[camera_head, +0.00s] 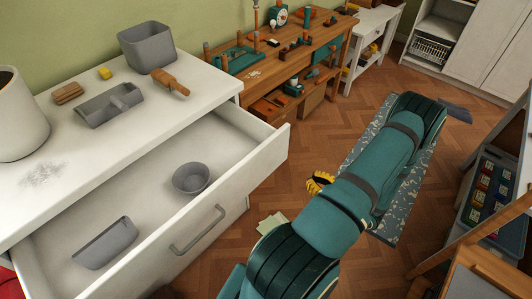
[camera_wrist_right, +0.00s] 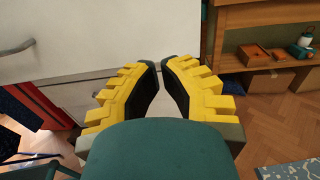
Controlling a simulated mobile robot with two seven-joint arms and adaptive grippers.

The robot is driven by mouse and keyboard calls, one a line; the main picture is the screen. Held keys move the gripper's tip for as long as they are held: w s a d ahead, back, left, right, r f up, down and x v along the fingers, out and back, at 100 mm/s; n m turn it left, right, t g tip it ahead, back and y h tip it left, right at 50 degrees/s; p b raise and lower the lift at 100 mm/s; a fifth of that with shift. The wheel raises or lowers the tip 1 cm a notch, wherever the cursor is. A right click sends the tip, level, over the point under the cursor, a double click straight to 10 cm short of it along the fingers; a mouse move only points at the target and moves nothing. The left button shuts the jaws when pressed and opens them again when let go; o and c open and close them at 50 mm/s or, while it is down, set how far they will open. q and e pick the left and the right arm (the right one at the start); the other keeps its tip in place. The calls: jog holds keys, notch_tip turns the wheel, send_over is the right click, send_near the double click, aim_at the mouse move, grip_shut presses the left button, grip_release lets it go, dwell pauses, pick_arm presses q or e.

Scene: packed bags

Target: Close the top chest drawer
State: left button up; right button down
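The white chest's top drawer (camera_head: 245,150) is pulled out in the head view, with its grey bar handle (camera_head: 197,230) on the front. Inside it are a grey bowl (camera_head: 191,179) and a grey tray (camera_head: 105,243). My right gripper (camera_head: 320,182) has yellow fingers and is to the right of the drawer front, apart from it and partly hidden by my teal arm. In the right wrist view its fingers (camera_wrist_right: 160,68) are apart with nothing between them, facing a white chest front (camera_wrist_right: 90,45); a handle (camera_wrist_right: 18,47) shows at the left. My left gripper is not in view.
The chest top (camera_head: 60,185) holds a grey bin (camera_head: 147,46), a divided tray (camera_head: 108,105), a brush (camera_head: 170,83) and a white pot (camera_head: 18,118). A wooden workbench (camera_head: 268,72) stands behind. Open parquet floor (camera_head: 283,210) lies right of the drawer.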

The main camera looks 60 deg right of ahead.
jog(key=b, duration=0.1)
send_near(278, 154)
jog(key=shift+h, duration=0.3)
jog(key=x, duration=0.8)
jog(key=shift+f, duration=0.25)
jog(key=shift+w, duration=0.15)
jog(key=shift+w+d, duration=0.1)
jog(key=shift+w, duration=0.45)
jog(key=b+x, duration=0.1)
jog(key=x, duration=2.1)
jog(key=shift+w+d+r, duration=0.1)
jog(key=shift+w+d, duration=0.05)
jog(key=shift+w, duration=0.2)
jog(key=shift+s, duration=0.2)
